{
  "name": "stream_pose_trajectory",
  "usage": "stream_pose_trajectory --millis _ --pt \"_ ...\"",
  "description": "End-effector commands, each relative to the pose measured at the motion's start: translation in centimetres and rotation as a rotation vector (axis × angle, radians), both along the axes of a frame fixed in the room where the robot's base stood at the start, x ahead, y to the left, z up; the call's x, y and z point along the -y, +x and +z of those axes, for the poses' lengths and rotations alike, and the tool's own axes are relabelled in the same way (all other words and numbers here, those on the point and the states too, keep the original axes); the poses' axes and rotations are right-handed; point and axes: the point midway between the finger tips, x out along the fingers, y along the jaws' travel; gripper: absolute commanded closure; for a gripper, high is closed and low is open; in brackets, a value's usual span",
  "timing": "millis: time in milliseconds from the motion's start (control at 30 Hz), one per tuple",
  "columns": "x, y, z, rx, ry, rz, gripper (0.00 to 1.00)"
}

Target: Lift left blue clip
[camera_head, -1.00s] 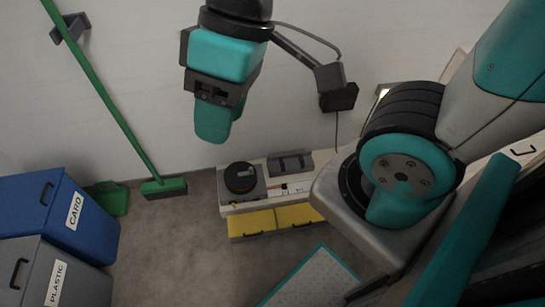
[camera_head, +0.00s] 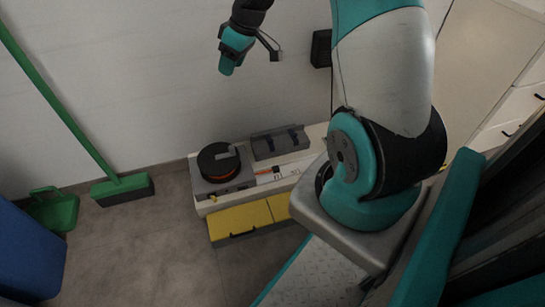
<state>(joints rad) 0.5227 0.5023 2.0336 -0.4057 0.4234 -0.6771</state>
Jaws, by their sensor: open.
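No blue clip can be made out for certain in the head view. A grey holder (camera_head: 280,142) at the back of the low bench carries small dark shapes, too small to identify as clips. My gripper (camera_head: 227,66) is high up in front of the pale wall, above and to the left of the holder, pointing downward. It is open and empty, well apart from everything on the bench.
The low bench (camera_head: 207,204) also bears a black round device (camera_head: 219,161) and a small orange-handled tool (camera_head: 268,170); yellow drawers (camera_head: 240,220) are below. A green broom (camera_head: 122,189), dustpan (camera_head: 54,210) and blue bin (camera_head: 28,255) stand left. Floor between is clear.

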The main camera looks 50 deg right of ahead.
Motion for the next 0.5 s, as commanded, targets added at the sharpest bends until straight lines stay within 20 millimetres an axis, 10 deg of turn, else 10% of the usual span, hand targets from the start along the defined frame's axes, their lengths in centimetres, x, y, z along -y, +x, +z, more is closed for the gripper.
stream_pose_trajectory --millis 33,200,500 --pt "3.1 0.0 -6.3 0.002 -0.008 -0.030 0.52" --pt "11.9 -1.1 -17.5 0.031 -0.055 -0.094 0.52" --pt "19.6 -4.0 -27.4 0.052 -0.109 -0.143 0.52"
